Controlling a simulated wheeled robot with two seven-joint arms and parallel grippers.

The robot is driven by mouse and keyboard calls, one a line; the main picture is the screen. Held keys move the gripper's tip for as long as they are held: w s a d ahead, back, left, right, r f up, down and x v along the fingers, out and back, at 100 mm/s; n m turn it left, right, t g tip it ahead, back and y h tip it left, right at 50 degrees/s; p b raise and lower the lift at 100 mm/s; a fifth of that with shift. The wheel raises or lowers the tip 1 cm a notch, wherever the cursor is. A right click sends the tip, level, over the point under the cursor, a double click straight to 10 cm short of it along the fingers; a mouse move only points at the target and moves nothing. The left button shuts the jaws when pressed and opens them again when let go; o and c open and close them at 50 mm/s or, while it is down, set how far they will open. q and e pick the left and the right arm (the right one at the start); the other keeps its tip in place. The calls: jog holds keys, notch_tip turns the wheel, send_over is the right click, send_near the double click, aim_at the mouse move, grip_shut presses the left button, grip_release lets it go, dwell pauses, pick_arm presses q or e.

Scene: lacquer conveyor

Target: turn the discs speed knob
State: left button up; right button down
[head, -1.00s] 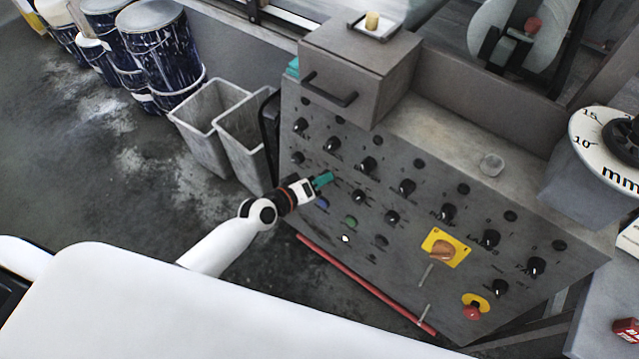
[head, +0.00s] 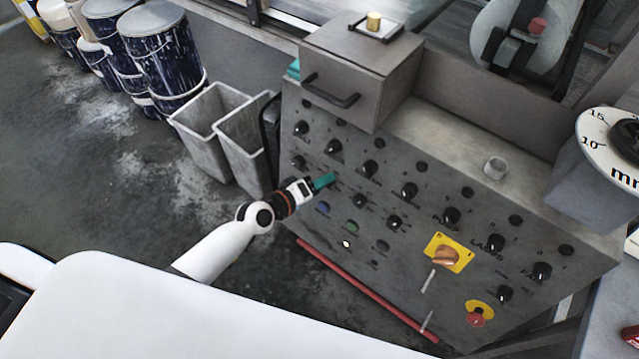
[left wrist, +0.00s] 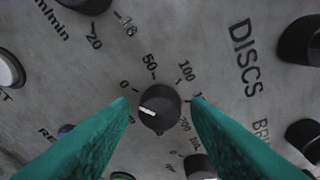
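A round black knob (left wrist: 160,107) with a white pointer mark sits in the middle of the left wrist view. Its scale shows 0, 50 and 100, and the pointer aims left, below the 0. The word DISCS is printed to its upper right. My left gripper (left wrist: 158,102) is open, with a green fingertip on either side of the knob in the picture; I cannot tell whether either touches it. In the head view my left gripper (head: 325,181) is at the left part of the grey control panel (head: 400,255), hiding the panel behind it. My right gripper is not in view.
Other black knobs stand close by, such as one (head: 334,147) above the gripper. A yellow-plated switch (head: 446,255) and a red button (head: 476,318) are lower right. A grey box with a handle (head: 358,65) sits above the panel. Grey bins (head: 205,140) stand left.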

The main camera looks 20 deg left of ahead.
pick_arm(q)
jog(key=shift+o, duration=0.4)
jog(key=shift+s, duration=0.1)
jog(key=v, duration=1.2)
jog(key=shift+a, duration=0.1)
